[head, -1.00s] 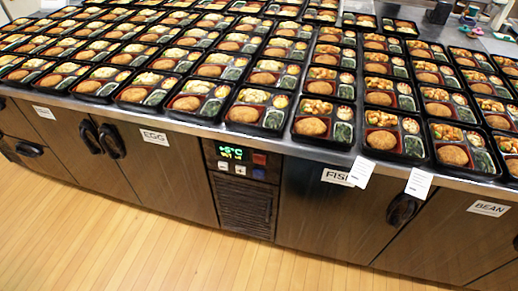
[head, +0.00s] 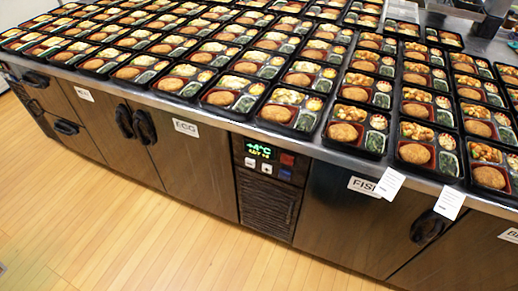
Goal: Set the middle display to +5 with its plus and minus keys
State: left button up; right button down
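One lit display (head: 259,151) is in view, in a dark panel at the middle of the counter front. Its green upper line appears to read +4°C; the small yellow line below it is too blurred to read. Under it are two pale keys, the minus key (head: 250,162) on the left and the plus key (head: 266,168) on the right. Neither of my grippers is in view, and nothing covers the display or the keys.
A red key (head: 287,160) and a blue key (head: 285,174) sit right of the display, above a dark vent grille (head: 268,206). Rows of filled bento trays (head: 225,98) cover the counter (head: 318,150). Door handles (head: 428,227) stick out. The wooden floor (head: 130,225) in front is clear.

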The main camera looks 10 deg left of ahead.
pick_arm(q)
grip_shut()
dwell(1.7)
